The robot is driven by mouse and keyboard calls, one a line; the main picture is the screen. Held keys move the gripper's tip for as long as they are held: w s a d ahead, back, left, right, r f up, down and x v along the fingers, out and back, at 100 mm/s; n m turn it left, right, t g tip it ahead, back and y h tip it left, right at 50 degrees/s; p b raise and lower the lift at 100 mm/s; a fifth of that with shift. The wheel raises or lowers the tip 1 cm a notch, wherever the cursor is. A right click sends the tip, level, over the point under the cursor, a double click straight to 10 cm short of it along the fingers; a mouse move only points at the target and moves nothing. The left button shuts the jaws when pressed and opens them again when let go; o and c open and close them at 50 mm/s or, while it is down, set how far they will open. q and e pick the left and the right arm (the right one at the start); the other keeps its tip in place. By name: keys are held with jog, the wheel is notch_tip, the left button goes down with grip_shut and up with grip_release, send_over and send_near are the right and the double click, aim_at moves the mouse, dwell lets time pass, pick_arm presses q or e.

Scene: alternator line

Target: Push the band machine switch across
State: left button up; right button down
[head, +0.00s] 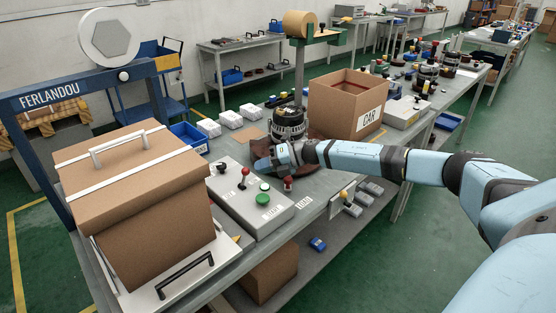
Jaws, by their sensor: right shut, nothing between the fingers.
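The band machine is a blue frame (82,92) marked FERLANDOU with a white reel (109,38) on top. A brown carton (140,190) with white bands stands in front of it. A grey control box (245,206) on the bench carries a red-knobbed lever (246,171), a small black-knobbed switch (221,168) and a green button (263,200). I cannot tell which one is the band machine switch. My right gripper (263,168) is shut and empty, just right of the red-knobbed lever, apparently apart from it. My left gripper is out of view.
A round dark part (288,124) and a brown mat (309,157) lie behind my right gripper. An open carton (345,104) labelled CAR stands behind my right forearm. White blocks (231,119) and a blue bin (188,138) sit at the bench's far edge.

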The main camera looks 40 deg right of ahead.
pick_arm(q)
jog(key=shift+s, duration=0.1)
pick_arm(e)
jog(key=shift+x, duration=0.85)
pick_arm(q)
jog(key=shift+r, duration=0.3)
pick_arm(e)
jog(key=shift+r+p, duration=0.15)
jog(key=shift+p, duration=0.45)
jog(key=shift+a+h, duration=0.2)
jog(key=shift+h, duration=0.1)
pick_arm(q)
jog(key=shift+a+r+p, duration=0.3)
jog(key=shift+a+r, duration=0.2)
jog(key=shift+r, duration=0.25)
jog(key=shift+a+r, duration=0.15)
pick_arm(e)
jog(key=shift+r+n, duration=0.1)
jog(key=shift+n, duration=0.2)
